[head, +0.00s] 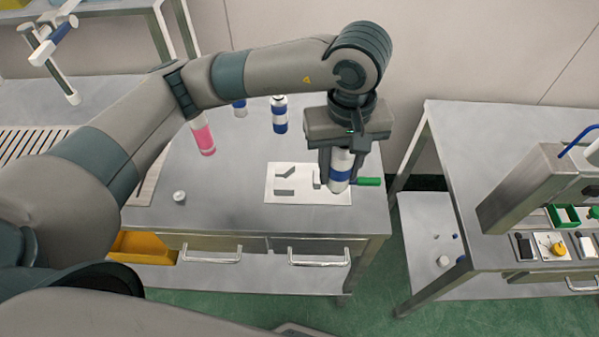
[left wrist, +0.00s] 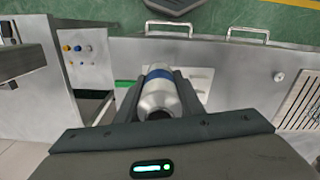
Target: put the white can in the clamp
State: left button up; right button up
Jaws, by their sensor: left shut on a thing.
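The white can (head: 340,172) with a blue band is held between the fingers of my left gripper (head: 341,160); it also shows in the left wrist view (left wrist: 158,95), between the two dark fingers. The can is nearly upright at the right part of a white plate (head: 300,196) with grey blocks, the clamp. A green handle (head: 368,181) sticks out to the right, beside the can's lower end. Fingers and can hide part of the clamp, and I cannot tell whether the can touches the plate. My right gripper is not in view.
A white-and-blue can (head: 279,115), a pink bottle (head: 203,137) and another can (head: 239,108) stand farther back on the table. A small white round part (head: 179,197) lies at front left. A second bench (head: 470,150) with a machine stands right, across a gap.

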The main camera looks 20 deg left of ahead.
pick_arm(q)
jog(key=w+a+f+p, duration=0.5)
jog(key=a+f, duration=0.1)
jog(key=a, duration=0.3)
jog(key=shift+w+a+f, duration=0.35)
jog(key=shift+w+a, duration=0.05)
jog(key=shift+s+f+p, duration=0.1)
jog(key=shift+f+p, duration=0.55)
jog(key=shift+p, duration=0.1)
notch_tip(320, 180, down, 2)
jog(key=shift+f+p, duration=0.25)
jog(key=shift+p, duration=0.4)
jog(key=shift+f, duration=0.1)
jog(key=shift+f+b, duration=0.25)
jog(key=shift+b, duration=0.25)
